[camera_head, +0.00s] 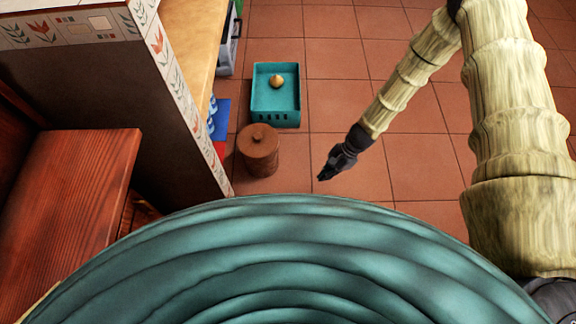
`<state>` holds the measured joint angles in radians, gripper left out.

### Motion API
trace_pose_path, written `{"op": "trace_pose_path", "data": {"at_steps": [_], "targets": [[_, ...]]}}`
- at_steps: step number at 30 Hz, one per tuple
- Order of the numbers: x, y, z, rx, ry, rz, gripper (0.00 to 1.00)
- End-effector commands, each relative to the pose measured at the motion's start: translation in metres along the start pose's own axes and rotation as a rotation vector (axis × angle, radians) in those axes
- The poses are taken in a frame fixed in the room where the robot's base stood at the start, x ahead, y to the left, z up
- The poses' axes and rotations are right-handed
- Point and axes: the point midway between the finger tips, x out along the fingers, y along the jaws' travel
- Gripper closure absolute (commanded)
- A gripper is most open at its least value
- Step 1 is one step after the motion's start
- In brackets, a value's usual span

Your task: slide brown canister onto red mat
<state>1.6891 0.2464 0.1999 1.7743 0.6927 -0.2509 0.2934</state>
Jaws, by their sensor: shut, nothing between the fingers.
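The brown canister (258,152) is a round lidded pot with a small knob. It stands upright on the terracotta tiles, just in front of a teal tray. A small red patch (219,149) shows to its left against the counter edge; it may be the red mat, with most of it hidden by the counter. The canister appears to be beside the patch, not on it. My gripper (323,177) is dark and shut, with nothing in it. It points down and left, to the right of the canister and apart from it.
The teal tray (276,119) holds a small golden round object (277,82). A blue item (220,118) lies left of the tray by the tiled counter (170,70). Bare tiles (415,165) lie right of the canister. Red-brown wood (75,185) stands at left.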

Motion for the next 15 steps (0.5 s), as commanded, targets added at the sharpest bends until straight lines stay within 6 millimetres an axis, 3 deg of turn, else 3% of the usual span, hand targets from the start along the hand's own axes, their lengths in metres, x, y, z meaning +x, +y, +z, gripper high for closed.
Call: {"op": "trace_pose_path", "data": {"at_steps": [1, 6, 12, 15], "targets": [[0.018, -0.016, -0.013, 0.035, -0.027, -0.026, 1.0], [0.036, -0.067, -0.03, 0.147, -0.134, -0.104, 1.0], [0.042, -0.115, -0.044, 0.241, -0.244, -0.183, 1.0], [0.041, -0.13, -0.049, 0.27, -0.28, -0.209, 1.0]]}}
